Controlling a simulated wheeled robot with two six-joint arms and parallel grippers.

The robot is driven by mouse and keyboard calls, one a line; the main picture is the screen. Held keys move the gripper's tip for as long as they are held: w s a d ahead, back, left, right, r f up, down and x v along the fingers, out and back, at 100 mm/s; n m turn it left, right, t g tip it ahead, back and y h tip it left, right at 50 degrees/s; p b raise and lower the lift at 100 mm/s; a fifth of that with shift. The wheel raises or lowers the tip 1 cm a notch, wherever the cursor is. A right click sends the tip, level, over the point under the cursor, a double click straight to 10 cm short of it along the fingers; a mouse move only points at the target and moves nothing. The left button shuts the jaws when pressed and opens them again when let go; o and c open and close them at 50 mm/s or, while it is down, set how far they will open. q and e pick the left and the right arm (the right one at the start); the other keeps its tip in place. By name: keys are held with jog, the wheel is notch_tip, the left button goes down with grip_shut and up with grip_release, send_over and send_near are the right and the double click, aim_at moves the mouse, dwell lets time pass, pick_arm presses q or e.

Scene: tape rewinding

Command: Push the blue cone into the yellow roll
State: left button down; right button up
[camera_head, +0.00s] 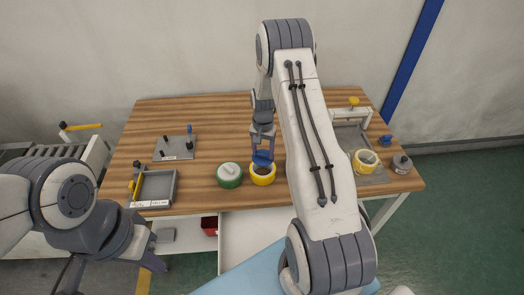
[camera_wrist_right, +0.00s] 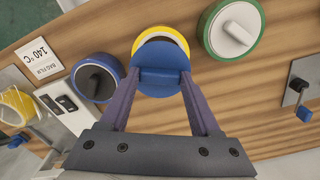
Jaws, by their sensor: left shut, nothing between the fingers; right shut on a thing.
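The blue cone (camera_head: 263,157) is held in my right gripper (camera_head: 263,148), which is shut on its flat bar. In the right wrist view, the cone's round blue face (camera_wrist_right: 160,84) sits between the fingers. The yellow roll (camera_head: 262,177) is on the wooden table directly below the cone. The cone covers most of the roll's opening, and only an arc of the yellow rim (camera_wrist_right: 160,36) shows in the wrist view. I cannot tell how deep the cone sits. My left gripper (camera_head: 152,264) is shut and empty, low at the left, in front of the table.
A green roll with a white core (camera_head: 229,174) stands close to the left of the yellow roll. A blue roll with a dark core (camera_wrist_right: 98,78) is near it. A grey tray (camera_head: 155,187) and a metal plate with pegs (camera_head: 175,148) are further left. The back left tabletop is clear.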

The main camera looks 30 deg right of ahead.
aim_at(263, 157)
jog(key=shift+f, duration=0.1)
jog(key=shift+w+f+b, duration=0.1)
jog(key=shift+f+b, duration=0.85)
jog(key=shift+f, duration=0.3)
jog(key=shift+f, duration=0.2)
jog(key=shift+f+b, duration=0.6)
jog(key=shift+f, duration=0.05)
jog(key=shift+f, duration=0.2)
jog(key=shift+f+b, duration=0.25)
jog(key=shift+b, duration=0.05)
jog(key=o, duration=1.4)
